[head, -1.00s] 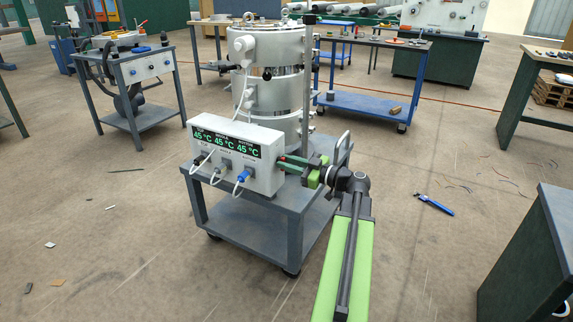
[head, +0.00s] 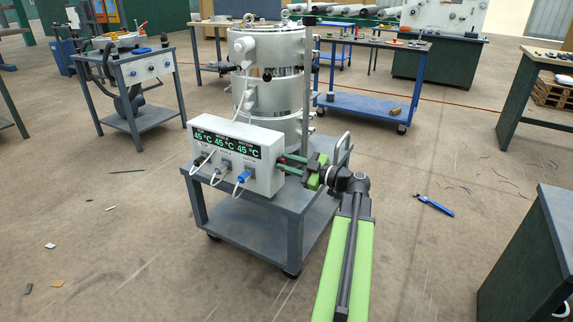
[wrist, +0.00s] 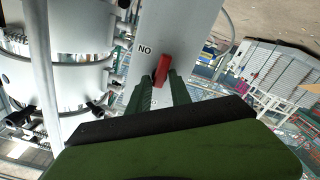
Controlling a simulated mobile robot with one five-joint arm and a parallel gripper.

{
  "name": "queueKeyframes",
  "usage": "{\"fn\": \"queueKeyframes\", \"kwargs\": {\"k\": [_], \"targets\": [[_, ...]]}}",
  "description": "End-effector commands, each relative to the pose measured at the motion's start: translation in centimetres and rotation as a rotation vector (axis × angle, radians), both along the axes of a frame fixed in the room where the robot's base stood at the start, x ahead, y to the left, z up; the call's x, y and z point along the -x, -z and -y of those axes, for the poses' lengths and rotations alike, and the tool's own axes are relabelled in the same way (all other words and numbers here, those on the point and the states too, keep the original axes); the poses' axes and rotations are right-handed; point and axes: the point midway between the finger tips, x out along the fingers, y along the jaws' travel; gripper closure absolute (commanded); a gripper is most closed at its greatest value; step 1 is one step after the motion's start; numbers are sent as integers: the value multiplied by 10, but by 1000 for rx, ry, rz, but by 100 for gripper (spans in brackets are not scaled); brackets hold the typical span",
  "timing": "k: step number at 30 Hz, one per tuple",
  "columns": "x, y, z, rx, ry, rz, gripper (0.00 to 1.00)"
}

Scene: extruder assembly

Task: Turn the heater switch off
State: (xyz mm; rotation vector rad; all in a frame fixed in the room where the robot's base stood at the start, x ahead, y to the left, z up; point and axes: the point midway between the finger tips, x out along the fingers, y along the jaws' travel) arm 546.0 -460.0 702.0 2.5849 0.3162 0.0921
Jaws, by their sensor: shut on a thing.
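The heater switch (wrist: 163,67) is a red lever on the grey side face of the control box. In the wrist view it sits just below a printed label that reads "NO". My gripper (wrist: 163,78) has its two green fingers shut on the lever, one on each side. The control box (head: 264,181) stands on a grey cart, and its displays (head: 225,143) read 45 °C. In the head view my gripper (head: 284,164) reaches the box's right side. The switch is too small there to make out its position.
A metal cylinder assembly (head: 285,85) stands behind the box on the same cart (head: 268,253). A thin upright post (head: 307,70) rises close to my gripper. White cables hang at the box front. The floor to the right is mostly clear, with a blue tool (head: 435,205) on it.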

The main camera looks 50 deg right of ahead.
Motion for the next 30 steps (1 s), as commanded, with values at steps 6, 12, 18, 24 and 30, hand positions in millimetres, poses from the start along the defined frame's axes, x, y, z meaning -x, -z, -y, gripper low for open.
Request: {"fn": "queueKeyframes", "kwargs": {"k": [6, 12, 18, 24, 30], "targets": [[1, 2, 3, 5, 7, -7, 61], [0, 2, 1, 2, 3, -5, 59], [9, 1, 3, 1, 4, -4, 59], [54, 1, 14, 1, 6, -4, 59], [110, 1, 29, 2, 8, -4, 59]]}}
